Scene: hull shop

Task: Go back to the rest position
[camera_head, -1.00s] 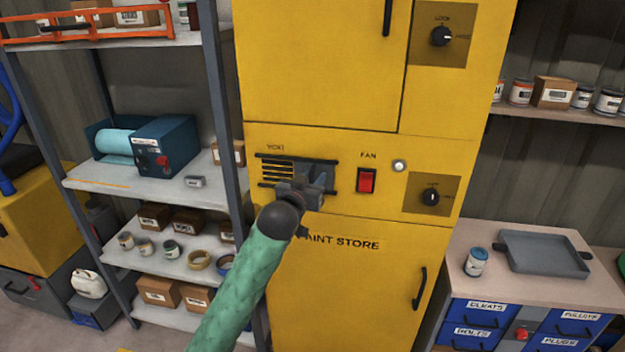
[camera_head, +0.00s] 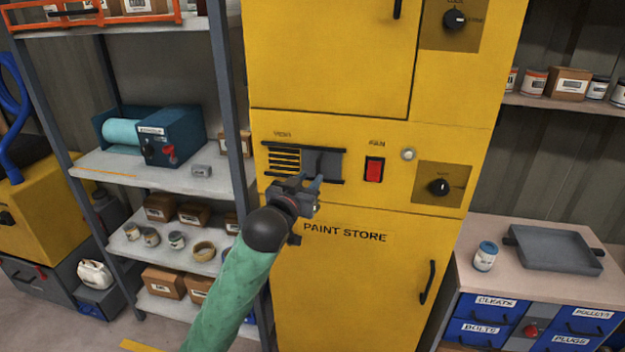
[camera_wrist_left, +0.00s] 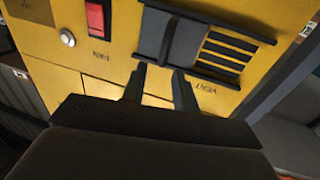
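My left gripper (camera_head: 316,188) is in front of the yellow paint store cabinet (camera_head: 340,290), just below the sliding vent (camera_head: 303,162). In the left wrist view my left gripper (camera_wrist_left: 160,80) shows two fingers standing apart with nothing between them. The fingers point at the vent (camera_wrist_left: 205,45) and look clear of it. The vent's dark cover is at the right in the head view, and slots show at its left. My right gripper is not in view.
Right of the vent are a red fan switch (camera_head: 374,170) and a dial (camera_head: 438,187). A shelf rack (camera_head: 232,100) stands close on the left. A workbench (camera_head: 480,270) with a grey tray (camera_head: 555,248) and a tin (camera_head: 485,256) stands on the right.

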